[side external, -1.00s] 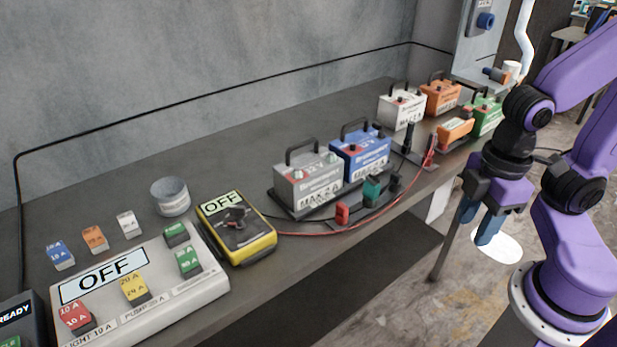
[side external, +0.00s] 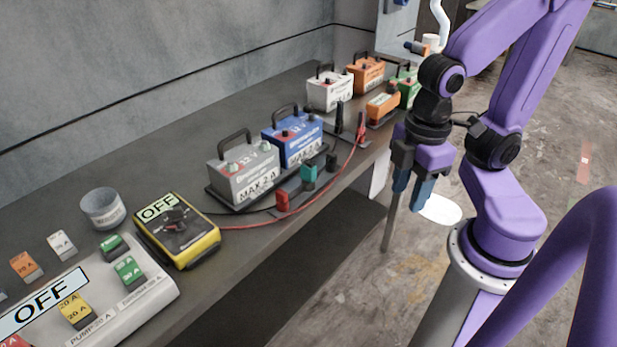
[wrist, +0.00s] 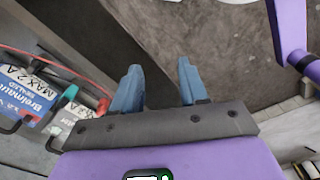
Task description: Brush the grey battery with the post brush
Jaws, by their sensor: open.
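The grey battery (side external: 243,178) stands upright on a dark tray on the bench in the side view, labelled MAX 2 A, with a black handle and greenish posts. A small rack in front of it holds a red piece (side external: 282,201) and a teal piece (side external: 308,176); I cannot tell for sure which item is the post brush. My gripper (side external: 409,205) points down with its blue fingers apart and empty, off the bench's front edge and right of the battery. In the wrist view my gripper (wrist: 160,68) is over the floor, with nothing between the fingers.
A blue battery (side external: 293,142) stands beside the grey one, with white (side external: 329,92) and orange (side external: 366,74) batteries farther back. Red and black leads run to the yellow meter (side external: 178,240), which reads OFF. A grey cup (side external: 103,208) and a fuse panel (side external: 125,292) are at the left.

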